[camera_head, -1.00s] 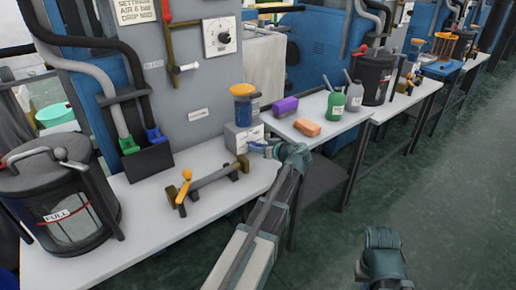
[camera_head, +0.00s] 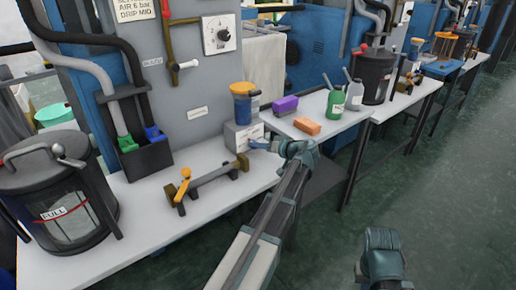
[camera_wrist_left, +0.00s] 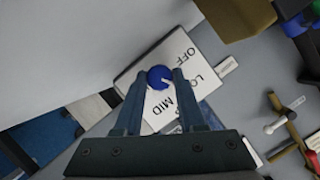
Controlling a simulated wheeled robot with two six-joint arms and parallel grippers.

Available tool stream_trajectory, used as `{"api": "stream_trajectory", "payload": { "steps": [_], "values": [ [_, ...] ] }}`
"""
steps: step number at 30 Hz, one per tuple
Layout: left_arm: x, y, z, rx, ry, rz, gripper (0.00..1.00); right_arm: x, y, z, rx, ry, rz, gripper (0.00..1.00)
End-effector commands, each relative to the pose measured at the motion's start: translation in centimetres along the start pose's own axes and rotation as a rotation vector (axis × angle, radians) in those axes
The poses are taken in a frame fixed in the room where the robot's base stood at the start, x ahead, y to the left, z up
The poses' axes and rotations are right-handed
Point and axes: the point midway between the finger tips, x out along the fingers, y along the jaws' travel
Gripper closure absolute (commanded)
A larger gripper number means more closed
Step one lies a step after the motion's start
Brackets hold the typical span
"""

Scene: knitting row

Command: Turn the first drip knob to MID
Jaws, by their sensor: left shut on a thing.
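The first drip knob (camera_wrist_left: 159,76) is a round blue knob with a white pointer line, on a white plate marked OFF, LO and MID. Its pointer is toward the LO and MID side; the exact setting is hard to tell. In the wrist view, my left gripper (camera_wrist_left: 160,82) has its fingers on either side of the knob and is shut on it. In the head view, my left gripper (camera_head: 259,144) is at the light drip box (camera_head: 242,138) under a blue jar, hiding the knob. My right gripper (camera_head: 383,258) is low at the right, above the floor; its fingers cannot be made out.
A blue jar with an orange lid (camera_head: 242,103) stands over the box. A bar with an orange handle (camera_head: 208,181) lies left of the gripper. The aisle floor is clear.

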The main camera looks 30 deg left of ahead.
Motion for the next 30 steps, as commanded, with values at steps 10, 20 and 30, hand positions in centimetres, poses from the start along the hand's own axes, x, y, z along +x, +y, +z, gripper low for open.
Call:
{"api": "stream_trajectory", "payload": {
  "steps": [10, 20, 30],
  "values": [
    [0.1, 0.7, 0.3, 0.305, -0.015, -0.122, 1.0, 2.2, -0.2, -0.1, -0.003, 0.001, 0.001, 1.0],
    [0.1, 0.8, 0.4, 0.573, -0.025, -0.23, 1.0, 4.4, -0.5, -0.3, -0.007, 0.002, -0.002, 1.0],
    [0.1, 0.8, 0.4, 0.758, -0.031, -0.304, 1.0, 5.8, -0.7, -0.4, -0.01, 0.003, -0.004, 1.0]
  ]
}}
